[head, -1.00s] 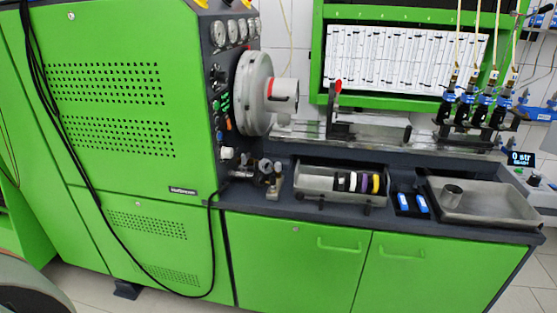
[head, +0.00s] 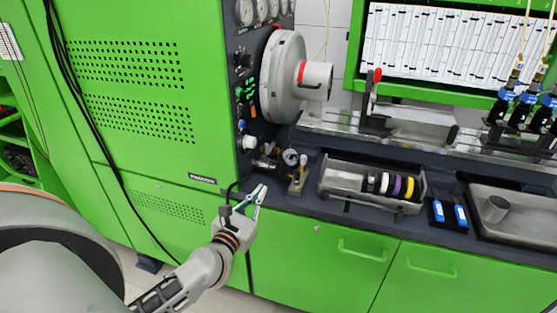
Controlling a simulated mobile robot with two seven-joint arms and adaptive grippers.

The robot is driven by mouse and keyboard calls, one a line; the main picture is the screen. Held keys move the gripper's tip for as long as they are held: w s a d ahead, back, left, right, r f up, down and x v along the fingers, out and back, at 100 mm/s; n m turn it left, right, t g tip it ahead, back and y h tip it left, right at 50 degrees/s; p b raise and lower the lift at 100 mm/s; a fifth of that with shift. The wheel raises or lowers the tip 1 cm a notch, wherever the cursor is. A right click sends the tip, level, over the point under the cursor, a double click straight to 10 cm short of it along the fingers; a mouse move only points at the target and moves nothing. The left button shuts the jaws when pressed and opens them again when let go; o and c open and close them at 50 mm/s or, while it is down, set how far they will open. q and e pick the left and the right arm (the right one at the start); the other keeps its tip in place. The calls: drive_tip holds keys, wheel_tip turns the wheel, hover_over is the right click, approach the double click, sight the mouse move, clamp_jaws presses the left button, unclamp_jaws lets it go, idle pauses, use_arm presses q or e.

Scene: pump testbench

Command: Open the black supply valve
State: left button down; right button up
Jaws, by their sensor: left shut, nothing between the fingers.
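A cluster of small valve fittings (head: 268,163) sits on the dark bench ledge at the lower right corner of the green cabinet. It has dark and metallic parts, too small to tell the black supply valve's handle or its position clearly. A brass-coloured fitting with a pale round top (head: 297,178) stands just right of it. My left gripper (head: 261,193) is in front of the ledge's edge, below and slightly left of the fittings in the picture. It is shut and empty, and I see no contact with the fittings. My right gripper is out of view.
A black hose (head: 75,110) hangs down the green cabinet front (head: 140,60). A tray (head: 335,180) with coloured rings and two blue-and-white items (head: 460,215) lie further right on the bench. A large grey chuck (head: 283,80) is above the fittings.

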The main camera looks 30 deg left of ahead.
use_arm(q)
drive_tip(key=w+a+n, duration=0.1)
drive_tip(key=n, duration=0.1)
approach(281, 159)
drive_tip(key=shift+g+y, duration=0.3)
drive_tip(key=w, duration=0.3)
drive_tip(key=w+a+p, duration=0.1)
drive_tip(key=w, duration=0.2)
drive_tip(key=shift+w+a+r, duration=0.15)
drive_tip(key=shift+w+r, duration=0.1)
drive_tip(key=shift+w+d+n+y+b, duration=0.3)
drive_tip(key=shift+w+n+y, duration=0.2)
drive_tip(key=shift+n+y, duration=0.35)
drive_tip(key=shift+w+y, duration=0.25)
drive_tip(key=shift+w, duration=0.2)
drive_tip(key=shift+d, duration=0.1)
